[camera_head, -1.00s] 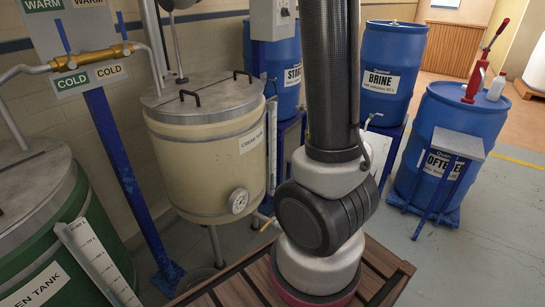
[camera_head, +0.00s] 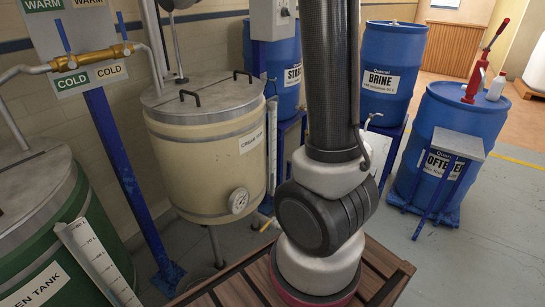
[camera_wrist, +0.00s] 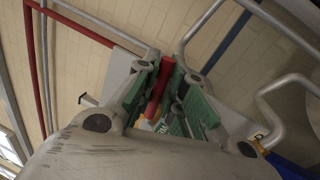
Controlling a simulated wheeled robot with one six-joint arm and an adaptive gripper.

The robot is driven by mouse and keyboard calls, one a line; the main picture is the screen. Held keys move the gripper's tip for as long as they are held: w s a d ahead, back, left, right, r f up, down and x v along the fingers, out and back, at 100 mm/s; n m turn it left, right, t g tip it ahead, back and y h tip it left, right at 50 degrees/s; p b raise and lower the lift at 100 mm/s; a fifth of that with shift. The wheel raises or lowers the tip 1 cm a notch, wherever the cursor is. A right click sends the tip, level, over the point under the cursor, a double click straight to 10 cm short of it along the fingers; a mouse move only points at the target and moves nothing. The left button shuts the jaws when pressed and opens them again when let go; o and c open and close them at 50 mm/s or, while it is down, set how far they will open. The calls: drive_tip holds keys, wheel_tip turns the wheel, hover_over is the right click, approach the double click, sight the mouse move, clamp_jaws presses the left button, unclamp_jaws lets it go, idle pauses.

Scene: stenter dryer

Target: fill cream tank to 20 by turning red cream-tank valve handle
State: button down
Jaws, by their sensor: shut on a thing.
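The cream tank (camera_head: 200,165) is a cream-coloured drum with a grey lid, left of centre in the head view, with a round dial (camera_head: 238,201) low on its front. A narrow level gauge (camera_head: 272,148) stands at its right side, and its reading is too small to tell. In the wrist view my gripper (camera_wrist: 167,86) has its green-padded fingers closed around a red handle (camera_wrist: 159,88). The fingers partly hide the handle and the valve body behind it. My gripper and the red handle do not show in the head view.
A green tank (camera_head: 40,225) stands at front left, beside a blue post with brass warm and cold valves (camera_head: 92,58). My arm crosses the middle, above a slatted wooden top (camera_head: 385,275). Blue brine (camera_head: 390,60) and softener (camera_head: 455,120) drums stand right. Pipes surround my gripper.

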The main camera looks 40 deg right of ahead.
drive_tip(key=shift+r, duration=0.1)
idle(0.3)
